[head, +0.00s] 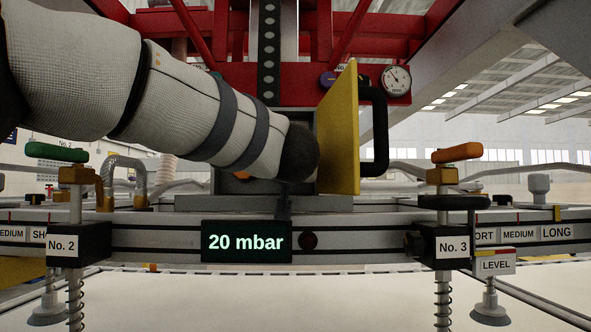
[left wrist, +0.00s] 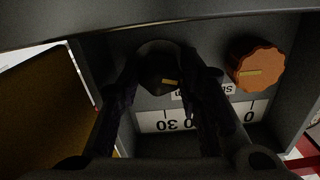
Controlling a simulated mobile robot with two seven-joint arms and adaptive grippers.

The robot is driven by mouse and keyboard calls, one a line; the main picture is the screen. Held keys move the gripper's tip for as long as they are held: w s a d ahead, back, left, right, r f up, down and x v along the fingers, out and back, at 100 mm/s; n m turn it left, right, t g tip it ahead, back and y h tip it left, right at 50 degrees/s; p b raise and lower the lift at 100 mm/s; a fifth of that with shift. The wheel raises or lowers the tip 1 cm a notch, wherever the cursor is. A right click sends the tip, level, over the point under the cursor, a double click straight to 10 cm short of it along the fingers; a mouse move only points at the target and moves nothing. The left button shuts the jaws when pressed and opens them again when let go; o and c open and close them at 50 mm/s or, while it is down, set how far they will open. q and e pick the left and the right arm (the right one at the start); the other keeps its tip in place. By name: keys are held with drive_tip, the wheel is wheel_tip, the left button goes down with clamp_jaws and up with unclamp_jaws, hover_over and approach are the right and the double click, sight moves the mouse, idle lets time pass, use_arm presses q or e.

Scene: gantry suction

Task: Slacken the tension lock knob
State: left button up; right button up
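In the left wrist view a round black knob (left wrist: 160,67) with a pale pointer mark sits on the grey panel inside an open housing. An orange lobed knob (left wrist: 257,65), also with a pale mark, is to its right. The frames do not show which is the tension lock knob. My left gripper (left wrist: 163,82) has its dark fingers on either side of the black knob, tips close to its sides. I cannot tell whether they touch it. My right gripper is in neither view.
A yellow door (head: 340,132) with a black handle (head: 377,130) stands open right of my arm; it also shows in the left wrist view (left wrist: 38,118). A white scale (left wrist: 180,122) lies below the knobs. A "20 mbar" display (head: 246,242) is on the beam below.

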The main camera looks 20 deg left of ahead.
use_arm(q)
drive_tip(key=shift+n, duration=0.3)
drive_tip(key=shift+f+n, duration=0.15)
drive_tip(key=shift+n, duration=2.85)
drive_tip(key=o, duration=0.9)
drive_tip(key=shift+w, duration=0.1)
drive_tip(key=v, duration=1.2)
